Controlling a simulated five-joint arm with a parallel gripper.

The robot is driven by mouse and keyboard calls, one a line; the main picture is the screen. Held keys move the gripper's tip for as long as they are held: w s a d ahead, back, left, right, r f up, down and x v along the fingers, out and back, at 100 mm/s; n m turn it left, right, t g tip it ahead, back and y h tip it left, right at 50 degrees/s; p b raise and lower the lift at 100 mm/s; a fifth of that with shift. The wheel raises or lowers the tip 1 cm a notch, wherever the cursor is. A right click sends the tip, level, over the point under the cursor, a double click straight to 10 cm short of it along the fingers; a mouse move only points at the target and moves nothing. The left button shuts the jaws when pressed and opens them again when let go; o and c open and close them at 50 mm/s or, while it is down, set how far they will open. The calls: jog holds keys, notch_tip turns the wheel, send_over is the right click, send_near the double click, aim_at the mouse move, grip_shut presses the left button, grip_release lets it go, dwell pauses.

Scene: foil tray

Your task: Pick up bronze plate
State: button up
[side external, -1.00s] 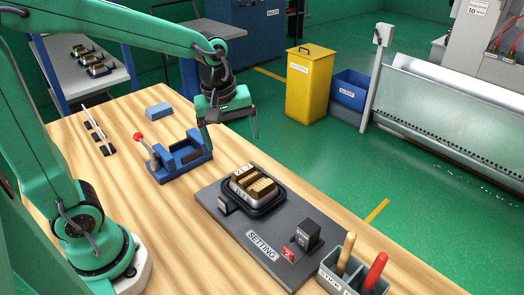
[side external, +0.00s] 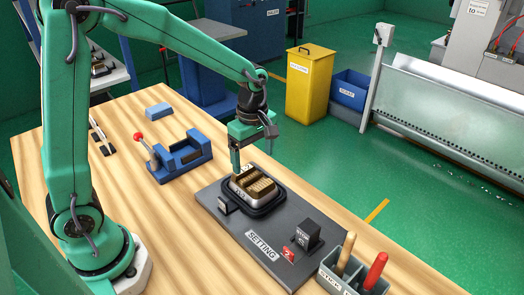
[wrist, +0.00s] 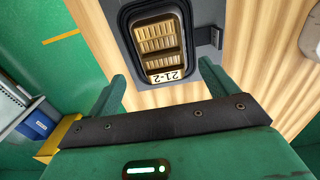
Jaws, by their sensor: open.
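The bronze plate (side external: 263,187) is a ribbed brown-gold piece lying in a dark-rimmed tray (side external: 283,202) on the grey SETTING board. In the wrist view the plate (wrist: 160,42) shows its ribs and a white label reading 21-2, with the tray's dark rim (wrist: 126,22) around it. My gripper (side external: 254,158) is open and empty, just above the far end of the plate in the side view. In the wrist view the spread fingers of my gripper (wrist: 160,80) stand on either side of the labelled end, short of the plate. I cannot tell whether a fingertip touches the tray.
A blue vise (side external: 178,158) with a red knob stands to the left. A grey holder (side external: 345,270) with two handles is at the front right.

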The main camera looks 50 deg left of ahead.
aim_at(253, 177)
jog(key=shift+a+f, duration=0.1)
jog(key=shift+f, duration=3.1)
jog(key=c, duration=1.3)
